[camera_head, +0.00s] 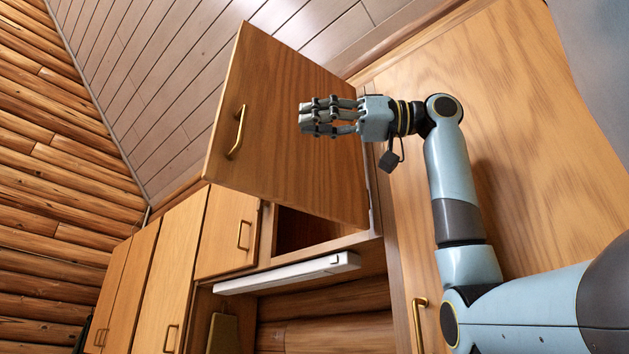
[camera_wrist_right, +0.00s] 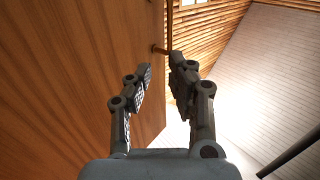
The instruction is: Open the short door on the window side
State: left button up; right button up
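A short wooden cabinet door (camera_head: 280,165) stands swung open in the head view, hinged at its right edge. Its brass handle (camera_head: 238,132) is near the left edge. Below it part of the dark cabinet opening (camera_head: 302,230) shows. My right gripper (camera_head: 310,117) is in front of the door's face, to the right of the handle. My left gripper is not in view.
Another short door (camera_head: 222,220) is closed at left, beside closed tall doors (camera_head: 172,275). A large wooden panel (camera_head: 510,90) with a brass handle (camera_head: 418,322) is behind my right arm. A white strip (camera_head: 290,272) runs under the cabinets. Log wall (camera_head: 55,160) at far left.

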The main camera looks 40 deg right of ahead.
notch_tip(320, 180, up, 10)
dwell(0.7)
